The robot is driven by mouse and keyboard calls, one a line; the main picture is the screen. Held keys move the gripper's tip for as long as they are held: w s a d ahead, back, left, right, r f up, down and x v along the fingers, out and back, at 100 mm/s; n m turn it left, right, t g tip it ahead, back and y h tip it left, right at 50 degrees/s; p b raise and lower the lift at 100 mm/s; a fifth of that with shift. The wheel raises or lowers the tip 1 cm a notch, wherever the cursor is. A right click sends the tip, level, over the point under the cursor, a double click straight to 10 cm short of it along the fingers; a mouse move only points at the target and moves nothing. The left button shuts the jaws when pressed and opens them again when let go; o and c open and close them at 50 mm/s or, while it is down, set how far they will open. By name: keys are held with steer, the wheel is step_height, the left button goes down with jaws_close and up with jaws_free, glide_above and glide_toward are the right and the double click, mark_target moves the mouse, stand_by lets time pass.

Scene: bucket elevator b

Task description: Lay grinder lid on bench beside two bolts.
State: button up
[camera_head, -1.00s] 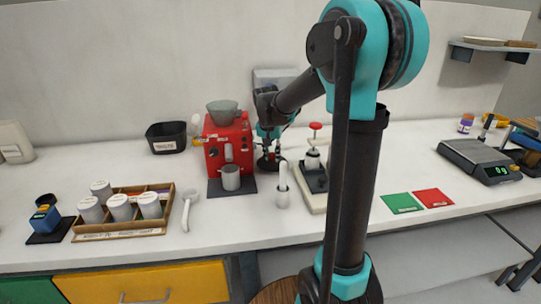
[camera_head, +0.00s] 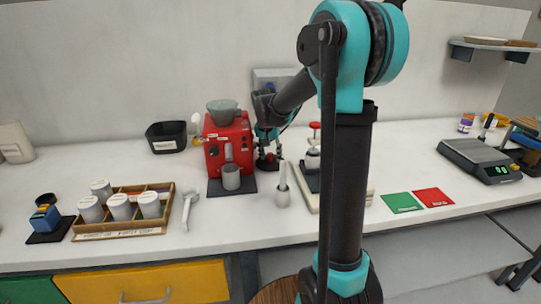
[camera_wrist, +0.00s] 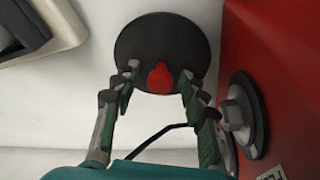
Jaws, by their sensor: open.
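A dark round disc with a red knob, which looks like the grinder lid (camera_wrist: 140,42), lies on the white bench in the wrist view. My gripper (camera_wrist: 152,82) is open, with its fingers on either side of the red knob and a gap to it. In the head view my gripper (camera_head: 269,154) points down just right of the red machine (camera_head: 229,146), over the dark disc (camera_head: 263,165). A grey hex-headed fitting (camera_wrist: 240,115) shows on the machine's side in the wrist view. I cannot make out two loose bolts on the bench.
A white pestle-like tool (camera_head: 283,190) and a red-knobbed device (camera_head: 314,135) stand right of the machine. A black bin (camera_head: 166,138) and a wooden canister tray (camera_head: 165,205) are at left. Green (camera_head: 402,203) and red (camera_head: 433,198) mats lie right, near a scale (camera_head: 478,158).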

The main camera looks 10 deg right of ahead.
mark_target(268, 166)
steer(key=v, duration=1.2)
steer(key=shift+r, duration=0.15)
